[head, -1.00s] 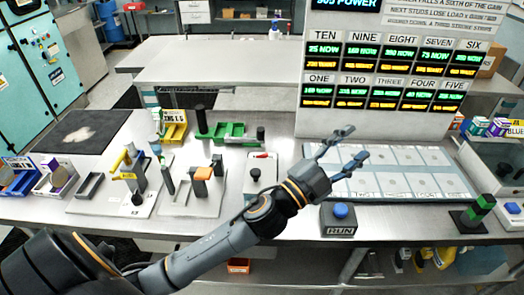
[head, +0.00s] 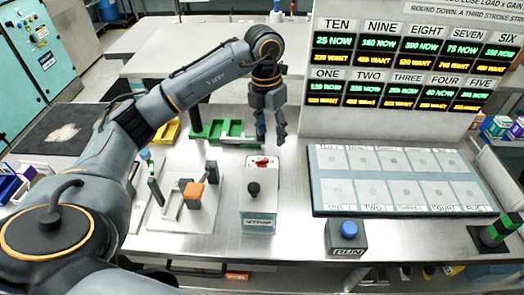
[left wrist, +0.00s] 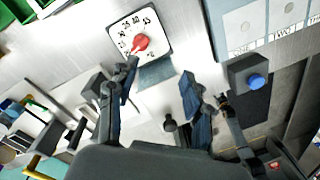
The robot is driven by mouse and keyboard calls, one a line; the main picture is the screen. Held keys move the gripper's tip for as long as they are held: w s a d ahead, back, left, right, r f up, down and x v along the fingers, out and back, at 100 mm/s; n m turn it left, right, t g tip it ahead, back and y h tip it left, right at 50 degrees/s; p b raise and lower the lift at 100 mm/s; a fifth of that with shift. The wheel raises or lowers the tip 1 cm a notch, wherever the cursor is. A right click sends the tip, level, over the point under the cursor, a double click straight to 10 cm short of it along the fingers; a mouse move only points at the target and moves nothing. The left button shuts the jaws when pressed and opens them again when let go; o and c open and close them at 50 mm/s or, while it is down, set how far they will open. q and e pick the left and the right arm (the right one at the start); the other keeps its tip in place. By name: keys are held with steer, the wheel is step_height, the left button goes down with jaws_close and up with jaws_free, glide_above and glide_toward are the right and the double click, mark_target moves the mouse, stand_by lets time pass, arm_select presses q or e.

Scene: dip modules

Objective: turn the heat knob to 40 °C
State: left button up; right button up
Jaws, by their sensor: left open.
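The heat knob (left wrist: 141,43) is red and sits on a white dial plate (left wrist: 155,25) with printed numbers, at the top of the left wrist view. Which number it points to is too small to tell. In the head view the knob (head: 262,161) is on the top rear of a small pale box (head: 259,208). My left gripper (head: 270,138) points down just behind and above the knob, apart from it. Its fingers (left wrist: 160,74) are spread and empty, below the dial in the left wrist view. My right gripper is not in view.
A black ball-topped lever (head: 253,188) stands on the box in front of the knob. A blue RUN button (head: 349,229) is at the right front. A green tray (head: 222,130) lies behind left, an orange-topped stand (head: 193,190) left, a panel of cards (head: 400,180) right.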

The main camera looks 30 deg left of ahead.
arm_select(q)
steer(key=a, duration=0.2)
steer(key=y+p, duration=0.1)
steer(key=p, duration=0.1)
glide_above(261, 160)
steer(key=shift+n, duration=0.3)
step_height(261, 160, down, 5)
steer(key=shift+s+d+r, duration=0.1)
steer(key=shift+r, duration=0.1)
step_height(261, 160, down, 6)
steer(key=shift+f+p, duration=0.1)
steer(key=shift+p, duration=0.75)
steer(key=shift+f, duration=0.9)
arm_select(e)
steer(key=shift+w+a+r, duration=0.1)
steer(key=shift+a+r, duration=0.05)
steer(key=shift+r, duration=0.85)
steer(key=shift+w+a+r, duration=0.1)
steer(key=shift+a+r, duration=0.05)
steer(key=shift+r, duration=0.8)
arm_select(q)
steer(key=shift+c, duration=0.2)
jaws_close()
